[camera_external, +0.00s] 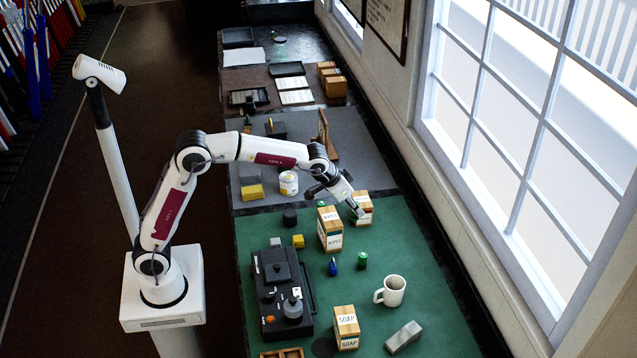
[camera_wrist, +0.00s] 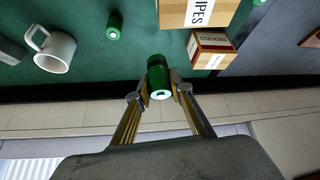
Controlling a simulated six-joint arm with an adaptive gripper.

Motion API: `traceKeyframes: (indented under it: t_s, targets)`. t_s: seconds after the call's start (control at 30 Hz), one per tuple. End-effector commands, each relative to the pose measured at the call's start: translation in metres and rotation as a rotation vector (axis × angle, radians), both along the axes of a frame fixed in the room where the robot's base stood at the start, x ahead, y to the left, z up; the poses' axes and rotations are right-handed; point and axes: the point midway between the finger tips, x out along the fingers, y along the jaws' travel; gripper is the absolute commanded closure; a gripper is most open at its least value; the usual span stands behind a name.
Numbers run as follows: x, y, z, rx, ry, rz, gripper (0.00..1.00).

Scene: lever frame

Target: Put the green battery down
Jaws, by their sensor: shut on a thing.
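My gripper (camera_wrist: 160,90) is shut on a green battery (camera_wrist: 158,78), which sits between the two fingertips in the wrist view with its pale end ring facing the camera. In the external view my gripper (camera_external: 357,210) is at the right side of the green mat, in front of a small box. The held battery cannot be made out there. A second green battery (camera_external: 362,260) stands on the mat near the mug; it also shows in the wrist view (camera_wrist: 114,25). A blue battery (camera_external: 333,267) stands just left of it.
The wipes box (camera_external: 330,230) and the small box (camera_external: 365,205) are close to my gripper. A white mug (camera_external: 392,291), a soap box (camera_external: 346,328), a grey block (camera_external: 403,337) and a black machine (camera_external: 282,292) stand on the green mat (camera_external: 420,265). Bare mat lies right of the mug.

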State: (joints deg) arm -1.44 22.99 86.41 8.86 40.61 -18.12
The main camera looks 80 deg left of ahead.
Motion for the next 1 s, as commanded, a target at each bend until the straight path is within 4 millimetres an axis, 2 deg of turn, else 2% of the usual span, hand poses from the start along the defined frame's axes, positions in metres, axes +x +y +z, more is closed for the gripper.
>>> traceKeyframes:
  t_s: [0.03, 0.27, 0.47, 0.77, 1.0]
  targets:
    - [0.004, 0.020, 0.001, 0.000, -0.002, 0.032, 1.00]
    - [0.010, 0.097, 0.005, 0.001, -0.008, 0.157, 1.00]
    - [0.006, 0.166, 0.005, 0.003, -0.010, 0.264, 1.00]
    - [-0.014, 0.266, 0.003, 0.005, -0.010, 0.420, 1.00]
    - [-0.042, 0.343, -0.001, 0.006, -0.011, 0.539, 1.00]
